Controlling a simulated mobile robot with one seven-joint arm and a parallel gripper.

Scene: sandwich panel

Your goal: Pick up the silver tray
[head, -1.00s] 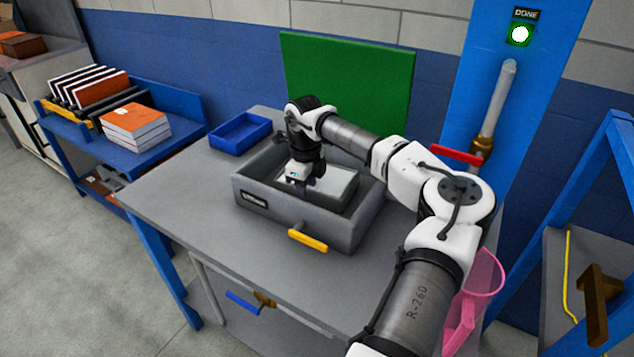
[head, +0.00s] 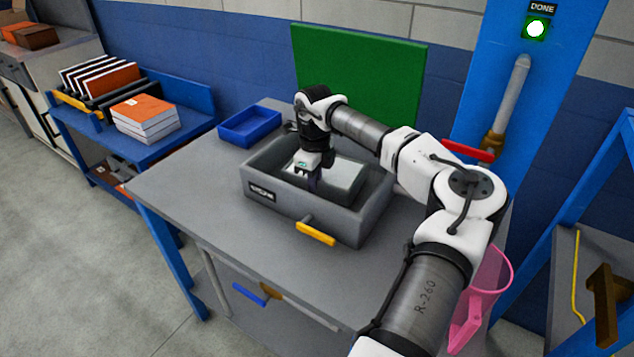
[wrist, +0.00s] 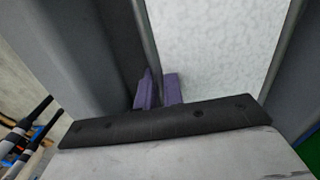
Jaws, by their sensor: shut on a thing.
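The silver tray (head: 345,174) lies inside the grey box (head: 270,209) on the table, its pale speckled top facing up. It also shows in the wrist view (wrist: 215,45), with its rim running between my fingers. My gripper (head: 313,188) reaches down into the box and is shut on the tray's near left edge. In the wrist view the two purple fingers (wrist: 158,90) stand close together on either side of that rim. My wrist and fingers hide part of the tray's left side in the head view.
The box's walls surround the tray closely. A yellow handle (head: 316,234) sticks out at the box's front. A blue bin (head: 249,127) stands behind left and a green panel (head: 358,80) behind. The table's left part (head: 195,185) is clear. A pink holder (head: 484,290) is at right.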

